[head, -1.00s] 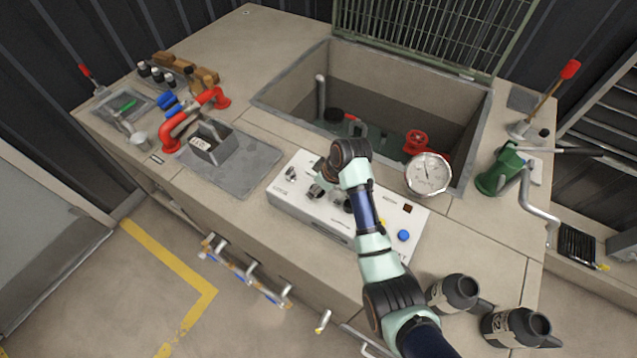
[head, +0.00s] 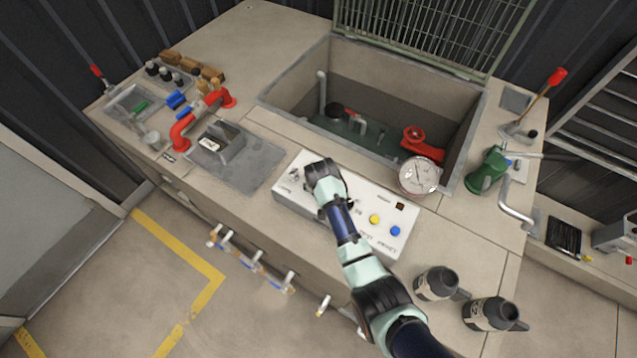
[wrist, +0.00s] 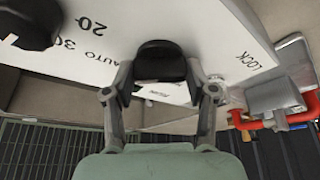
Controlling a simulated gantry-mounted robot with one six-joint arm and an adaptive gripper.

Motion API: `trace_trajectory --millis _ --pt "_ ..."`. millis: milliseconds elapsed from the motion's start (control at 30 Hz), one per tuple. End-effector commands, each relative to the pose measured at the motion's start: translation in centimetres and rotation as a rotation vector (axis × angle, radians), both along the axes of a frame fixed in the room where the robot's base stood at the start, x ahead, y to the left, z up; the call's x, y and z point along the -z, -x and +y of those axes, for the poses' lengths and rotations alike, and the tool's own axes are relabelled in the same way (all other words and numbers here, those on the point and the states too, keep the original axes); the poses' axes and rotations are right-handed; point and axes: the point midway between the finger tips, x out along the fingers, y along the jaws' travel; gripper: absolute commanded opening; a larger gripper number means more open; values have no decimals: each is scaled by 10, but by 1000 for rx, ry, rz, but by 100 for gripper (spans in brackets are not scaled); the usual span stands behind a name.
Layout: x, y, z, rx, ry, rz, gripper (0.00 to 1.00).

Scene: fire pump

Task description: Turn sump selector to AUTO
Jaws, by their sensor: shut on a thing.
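The white control panel (head: 380,232) lies along the front of the bench in the head view. My gripper (wrist: 160,72) is shut on a black knob (wrist: 160,58) on this panel, with one finger on each side. The knob appears to be the sump selector. In the wrist view the word AUTO is printed left of the knob and LOCK farther to the right. The knob's pointer is hidden, so its setting cannot be told. In the head view my wrist covers the knob and the fingertips.
A second dark knob (wrist: 28,25) stands beside the numbers 20 and 30. Yellow (head: 375,219) and blue (head: 395,230) buttons are to the right on the panel. A round gauge (head: 419,176) stands behind it, by the open sump pit (head: 300,75).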

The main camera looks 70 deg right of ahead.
Motion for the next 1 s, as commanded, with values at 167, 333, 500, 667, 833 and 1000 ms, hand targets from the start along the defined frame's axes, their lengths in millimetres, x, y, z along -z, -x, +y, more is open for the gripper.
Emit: trace_trajectory --millis 167,333,500,667,833,1000 --pt "-2 -2 0 84 1 -2 21" --pt "-1 -1 0 133 0 -1 21" --pt "-1 -1 0 153 0 -2 21" --pt "-1 -1 0 156 0 -2 21" --pt "-1 -1 0 155 0 -2 21" --pt "0 -1 0 154 0 -2 79"
